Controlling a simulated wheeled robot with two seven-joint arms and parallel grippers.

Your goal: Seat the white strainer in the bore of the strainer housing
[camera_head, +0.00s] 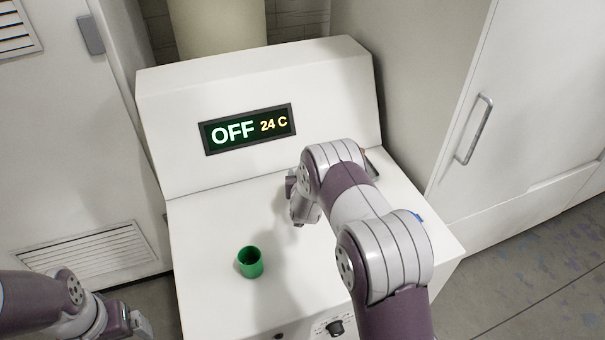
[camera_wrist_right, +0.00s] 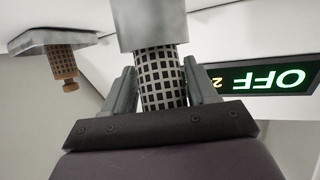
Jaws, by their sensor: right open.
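The white strainer (camera_wrist_right: 162,85), a cylinder with dark square holes, stands between the fingers of my right gripper (camera_wrist_right: 159,65) in the right wrist view. That gripper is open, with one finger on each side of the strainer. The strainer's far end meets a plain grey cylinder (camera_wrist_right: 152,20), which looks like the strainer housing. What lies inside it is hidden, so I cannot tell the depth. In the head view my right gripper (camera_head: 302,208) is over the white machine top, and my arm hides strainer and housing. My left gripper (camera_head: 135,322) is low at the left edge, its jaws unclear.
A green cup (camera_head: 250,262) stands on the white machine (camera_head: 205,215). Its display (camera_head: 247,129) reads OFF 24 C. A brown strainer (camera_wrist_right: 65,66) stands on a grey plate (camera_wrist_right: 50,42) beside my right gripper. A knob (camera_head: 335,327) is on the machine's front.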

